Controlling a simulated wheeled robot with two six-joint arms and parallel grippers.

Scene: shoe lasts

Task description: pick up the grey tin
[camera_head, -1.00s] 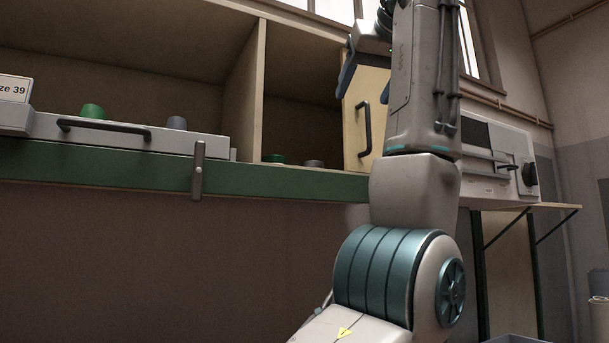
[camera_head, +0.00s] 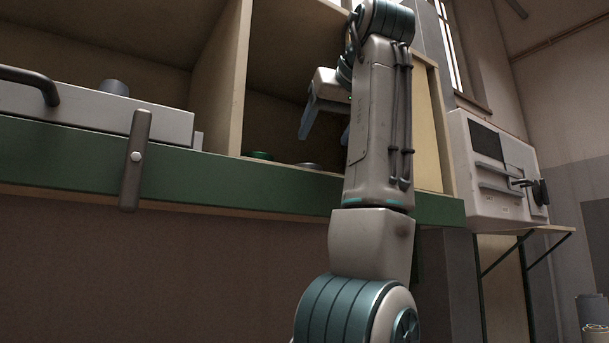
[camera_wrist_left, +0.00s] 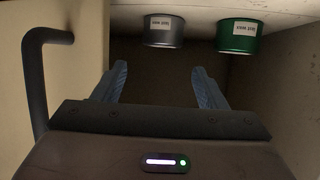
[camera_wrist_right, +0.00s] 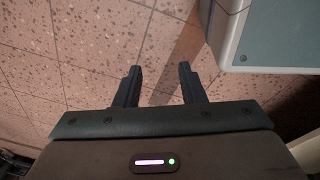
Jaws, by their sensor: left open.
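The grey tin (camera_head: 310,166) is low and round and sits on the shelf floor, partly hidden by my left arm in the head view. In the left wrist view, which looks upside down, the grey tin (camera_wrist_left: 164,30) shows a white label, beyond the fingertips. My left gripper (camera_head: 326,127) is in front of the open compartment, above the tin and apart from it. In the left wrist view its fingers (camera_wrist_left: 160,78) are spread with nothing between them. My right gripper (camera_wrist_right: 160,80) shows only in its own wrist view, over the floor, fingers apart and empty.
A green tin (camera_head: 260,155) stands beside the grey one, also in the left wrist view (camera_wrist_left: 237,38). A dark door handle (camera_wrist_left: 42,80) is close to my left gripper. A compartment wall (camera_head: 220,80) stands left of the tins. A pale-blue-topped box (camera_wrist_right: 275,38) is near my right gripper.

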